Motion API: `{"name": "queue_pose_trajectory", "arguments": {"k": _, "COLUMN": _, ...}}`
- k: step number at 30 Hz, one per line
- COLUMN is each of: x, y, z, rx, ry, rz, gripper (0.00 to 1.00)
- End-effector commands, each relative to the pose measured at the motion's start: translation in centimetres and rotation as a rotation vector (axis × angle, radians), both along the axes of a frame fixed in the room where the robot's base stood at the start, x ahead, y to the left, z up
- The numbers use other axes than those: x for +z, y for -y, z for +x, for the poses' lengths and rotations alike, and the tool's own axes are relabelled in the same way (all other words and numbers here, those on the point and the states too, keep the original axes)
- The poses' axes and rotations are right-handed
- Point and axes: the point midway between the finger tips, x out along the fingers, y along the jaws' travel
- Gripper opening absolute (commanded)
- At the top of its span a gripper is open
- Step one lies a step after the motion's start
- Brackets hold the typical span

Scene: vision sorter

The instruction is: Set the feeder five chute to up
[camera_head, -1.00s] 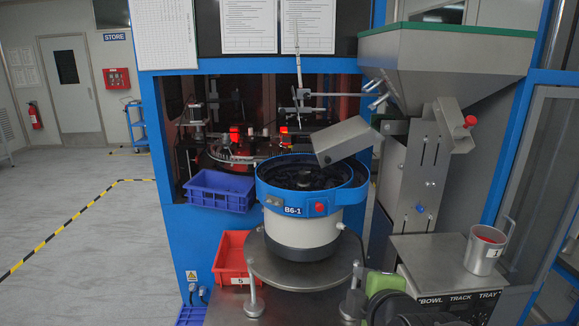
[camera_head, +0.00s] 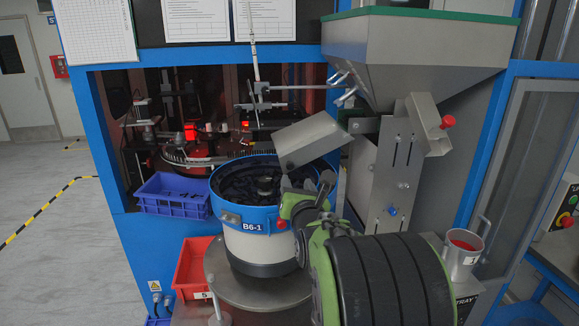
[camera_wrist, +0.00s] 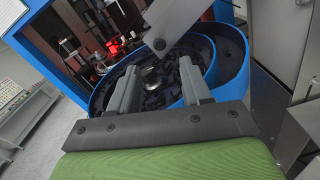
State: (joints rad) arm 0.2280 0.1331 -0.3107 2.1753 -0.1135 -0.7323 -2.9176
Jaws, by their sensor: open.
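The grey metal chute (camera_head: 307,140) hangs over the blue-rimmed feeder bowl (camera_head: 226,214), marked B6-1, and slants down to the left. Its lower end also shows at the top of the wrist view (camera_wrist: 180,22), just beyond my fingertips. My gripper (camera_head: 306,190) is at the bowl's right front, below the chute. In the wrist view my gripper (camera_wrist: 158,82) is open with nothing between its two grey fingers. Dark parts lie in the bowl behind them. My arm hides the bowl's lower right side.
A hopper (camera_head: 420,65) and a slotted metal column (camera_head: 385,170) with a red knob (camera_head: 447,121) stand right of the chute. A blue bin (camera_head: 175,205) and a red bin (camera_head: 190,270) stand left of the bowl. A metal cup (camera_head: 461,258) is at right.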

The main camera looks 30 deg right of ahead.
Motion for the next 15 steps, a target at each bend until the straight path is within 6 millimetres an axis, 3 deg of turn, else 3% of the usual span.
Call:
{"name": "queue_pose_trajectory", "arguments": {"k": 7, "x": 0.2, "y": 2.6, "z": 5.4, "rx": 0.001, "ry": -0.002, "rz": 0.000, "gripper": 0.48}}
{"name": "queue_pose_trajectory", "arguments": {"k": 15, "x": 0.1, "y": 3.7, "z": 7.7, "rx": 0.001, "ry": 0.000, "rz": 0.002, "gripper": 0.48}}
